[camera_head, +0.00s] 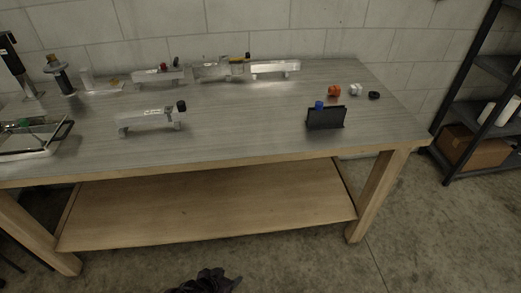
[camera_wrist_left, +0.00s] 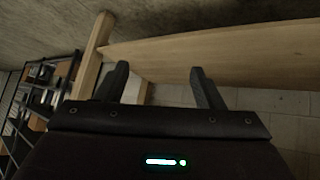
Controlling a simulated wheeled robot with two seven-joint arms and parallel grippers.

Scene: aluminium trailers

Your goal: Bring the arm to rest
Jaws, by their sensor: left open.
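My left gripper (camera_head: 207,281) shows as a dark shape at the bottom edge of the head view, low in front of the workbench (camera_head: 250,115) and apart from it. In the left wrist view, the two dark fingers of the left gripper (camera_wrist_left: 161,86) stand wide apart with nothing between them. The arm behind it is mostly outside the head view. My right gripper is not in either view.
The bench holds aluminium trailers (camera_head: 147,118), a black holder (camera_head: 325,118), an orange part (camera_head: 334,91) and a tray (camera_head: 40,140). Below is a wooden shelf (camera_head: 210,210). A black rack (camera_head: 478,105) stands right. The concrete floor in front is clear.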

